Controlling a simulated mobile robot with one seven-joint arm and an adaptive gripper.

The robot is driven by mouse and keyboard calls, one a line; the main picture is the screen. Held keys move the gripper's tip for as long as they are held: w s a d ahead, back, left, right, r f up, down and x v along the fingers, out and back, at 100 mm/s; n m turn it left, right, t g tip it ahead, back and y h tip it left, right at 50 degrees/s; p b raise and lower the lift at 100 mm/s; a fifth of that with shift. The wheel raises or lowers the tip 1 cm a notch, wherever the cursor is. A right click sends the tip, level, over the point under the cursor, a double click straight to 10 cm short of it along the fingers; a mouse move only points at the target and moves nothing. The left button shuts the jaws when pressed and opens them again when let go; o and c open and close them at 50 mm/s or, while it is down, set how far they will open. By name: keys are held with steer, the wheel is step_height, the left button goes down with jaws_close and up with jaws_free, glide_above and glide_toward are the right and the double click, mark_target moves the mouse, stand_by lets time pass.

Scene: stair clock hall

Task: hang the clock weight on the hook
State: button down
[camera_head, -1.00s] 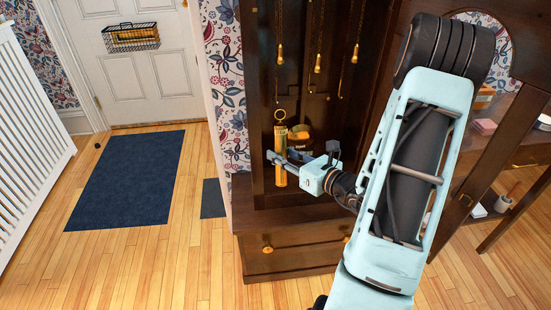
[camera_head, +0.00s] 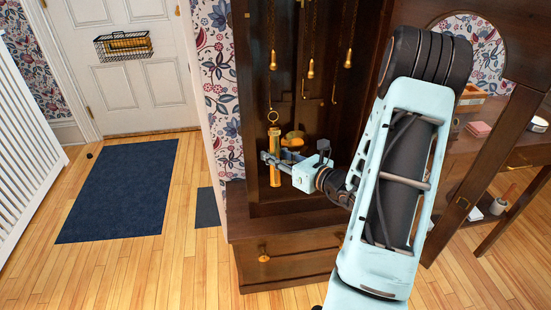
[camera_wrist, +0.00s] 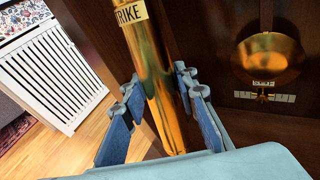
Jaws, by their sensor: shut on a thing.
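The clock weight is a tall brass cylinder (camera_head: 275,172) with a ring (camera_head: 272,117) on top, upright inside the dark clock case. The wrist view shows its shaft (camera_wrist: 156,70) with a pale label, partly cut off, reading "TRIKE". My gripper (camera_head: 272,158) is shut around the shaft, a blue-padded finger on either side (camera_wrist: 160,100). Above the ring, a chain ends in a brass fitting (camera_head: 272,65); the ring is below and apart from this fitting. The hook itself is too small to make out clearly.
Two more chains end in brass fittings (camera_head: 311,69) (camera_head: 348,59) to the right. A brass pendulum bob (camera_wrist: 268,58) hangs behind the weight, above a small scale plate. The case's dark side posts (camera_head: 246,100) flank the opening; a drawer (camera_head: 285,262) is below.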

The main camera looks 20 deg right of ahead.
steer(key=shift+w+d+f+b, duration=0.15)
steer(key=shift+w+d+b, duration=0.05)
steer(key=shift+w, duration=0.65)
steer(key=shift+w+d+f+b, duration=0.15)
steer(key=shift+w+d, duration=0.1)
steer(key=shift+w, duration=0.6)
steer(key=shift+w+d+f+b, duration=0.1)
steer(key=shift+w+d+b, duration=0.1)
steer(key=shift+w, duration=0.65)
steer(key=shift+w, duration=0.1)
steer(key=c, duration=1.5)
jaws_free()
steer(key=shift+f, duration=0.15)
steer(key=shift+o, duration=0.2)
